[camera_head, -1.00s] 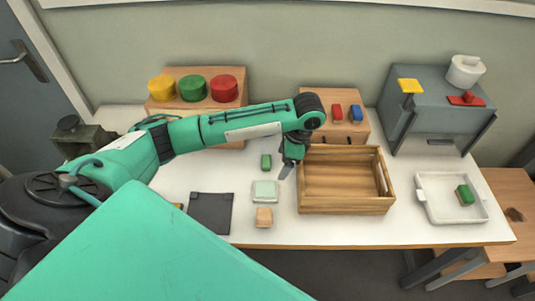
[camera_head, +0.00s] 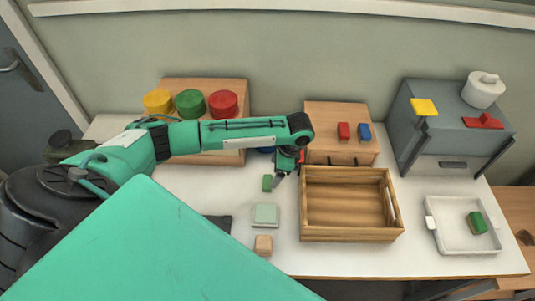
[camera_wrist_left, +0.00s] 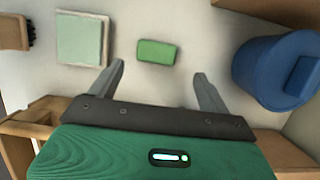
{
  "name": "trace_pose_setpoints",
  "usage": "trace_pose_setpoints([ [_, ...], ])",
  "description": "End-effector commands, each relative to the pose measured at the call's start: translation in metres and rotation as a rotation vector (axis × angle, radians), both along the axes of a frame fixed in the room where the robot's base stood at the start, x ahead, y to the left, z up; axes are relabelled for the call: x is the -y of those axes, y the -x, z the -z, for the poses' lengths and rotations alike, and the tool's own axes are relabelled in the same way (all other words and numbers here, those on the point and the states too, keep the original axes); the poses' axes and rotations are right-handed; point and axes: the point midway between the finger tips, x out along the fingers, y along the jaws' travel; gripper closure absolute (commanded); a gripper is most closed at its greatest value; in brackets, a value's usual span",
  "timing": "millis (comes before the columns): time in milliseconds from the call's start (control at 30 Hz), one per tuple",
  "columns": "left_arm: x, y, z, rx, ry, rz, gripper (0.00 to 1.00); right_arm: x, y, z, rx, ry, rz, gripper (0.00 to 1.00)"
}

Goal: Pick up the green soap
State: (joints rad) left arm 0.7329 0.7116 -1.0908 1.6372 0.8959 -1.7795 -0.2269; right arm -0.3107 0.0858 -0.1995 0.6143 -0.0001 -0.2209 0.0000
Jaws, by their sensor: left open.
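A small green block, which I take as the green soap (camera_head: 267,183), lies on the white table left of the wooden crate. In the left wrist view the green soap (camera_wrist_left: 156,52) lies flat, just beyond the gap between the fingertips. My left gripper (camera_head: 277,184) is just right of the soap in the head view, pointing down. In the left wrist view my left gripper (camera_wrist_left: 159,72) is open, with nothing between its fingers. Whether a finger touches the soap I cannot tell. My right gripper is not in view.
The open wooden crate (camera_head: 350,236) stands close right of the gripper. A blue round container (camera_wrist_left: 272,75) is close by.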

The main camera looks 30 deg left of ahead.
Motion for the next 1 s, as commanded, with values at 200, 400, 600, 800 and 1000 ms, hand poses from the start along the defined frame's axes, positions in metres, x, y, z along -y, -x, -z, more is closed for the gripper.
trace_pose_setpoints([
  [200,-0.008,0.009,0.018,-0.004,-0.003,-0.002,0.20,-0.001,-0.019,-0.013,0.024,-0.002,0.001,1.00],
  [400,-0.015,0.015,0.044,-0.001,-0.002,-0.001,0.20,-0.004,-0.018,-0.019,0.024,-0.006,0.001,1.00],
  [600,-0.016,0.015,0.050,0.002,-0.001,0.001,0.20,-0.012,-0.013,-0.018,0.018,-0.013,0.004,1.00],
  [800,-0.016,0.015,0.050,0.001,0.000,0.000,0.40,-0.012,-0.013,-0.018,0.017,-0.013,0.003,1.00],
  [1000,-0.016,0.015,0.049,0.001,0.000,0.000,0.69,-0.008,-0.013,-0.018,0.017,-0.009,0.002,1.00],
])
